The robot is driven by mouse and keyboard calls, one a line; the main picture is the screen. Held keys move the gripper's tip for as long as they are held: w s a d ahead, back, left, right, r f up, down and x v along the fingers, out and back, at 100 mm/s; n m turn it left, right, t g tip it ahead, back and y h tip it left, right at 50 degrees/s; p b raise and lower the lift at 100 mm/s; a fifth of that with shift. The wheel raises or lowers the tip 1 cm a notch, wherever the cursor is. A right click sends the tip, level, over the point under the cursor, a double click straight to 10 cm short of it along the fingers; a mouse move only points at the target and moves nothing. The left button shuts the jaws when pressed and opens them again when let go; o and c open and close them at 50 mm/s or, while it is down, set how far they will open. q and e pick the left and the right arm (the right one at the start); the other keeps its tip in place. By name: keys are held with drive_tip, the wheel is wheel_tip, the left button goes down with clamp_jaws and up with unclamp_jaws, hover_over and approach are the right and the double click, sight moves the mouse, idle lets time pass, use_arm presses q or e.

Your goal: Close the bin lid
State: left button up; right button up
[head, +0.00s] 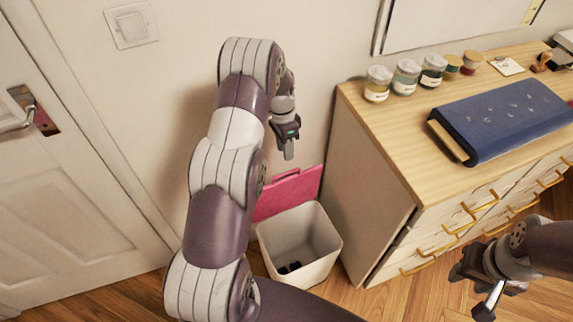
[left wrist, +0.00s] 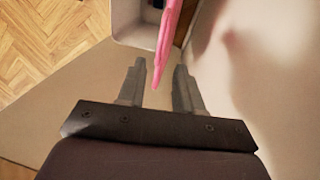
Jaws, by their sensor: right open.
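The white bin (head: 326,245) stands on the floor between the wall and the dresser, with small dark items inside. Its pink lid (head: 290,192) is raised, standing up at the bin's back edge near the wall. My left gripper (head: 288,150) is above the lid, pointing down. In the left wrist view its two fingers (left wrist: 159,85) are apart, and the lid (left wrist: 166,40) shows nearly edge-on, its near end appearing between the fingertips. I cannot tell whether it touches either finger. My right gripper (head: 476,290) is open and empty at the lower right, away from the bin.
A white door (head: 70,190) is at the left. My left arm crosses the middle of the head view.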

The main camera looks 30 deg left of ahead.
use_arm(q)
drive_tip(key=f, duration=0.5)
drive_tip(key=d+f, duration=0.1)
drive_tip(key=f, duration=0.2)
drive_tip(key=shift+s, duration=0.3)
clamp_jaws()
idle(0.8)
